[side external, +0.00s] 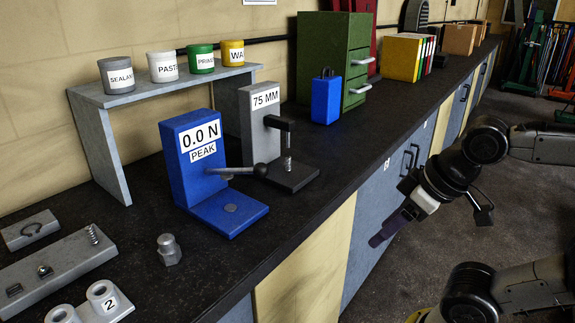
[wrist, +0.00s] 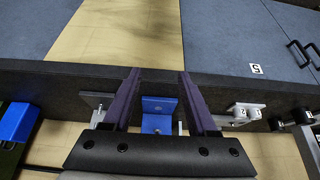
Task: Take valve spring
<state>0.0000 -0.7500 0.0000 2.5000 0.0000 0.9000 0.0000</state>
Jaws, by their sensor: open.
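A small upright coil spring (side external: 94,236), which looks like the valve spring, stands at the right end of a long grey block (side external: 62,262) at the near left of the bench in the side external view. I cannot make it out in the wrist view. My gripper (side external: 378,238) hangs beyond the bench's front edge, in front of the grey-blue cabinet doors and well to the right of the spring. In the wrist view my gripper (wrist: 159,73) shows two purple fingers spread apart with nothing held between them.
A blue force tester (side external: 190,170) with a lever stands mid-bench, beside a grey "75 MM" stand (side external: 262,118). A hex fitting (side external: 169,249) and a grey piece marked 2 (side external: 108,302) are near the spring. A shelf with cans (side external: 160,90) stands behind.

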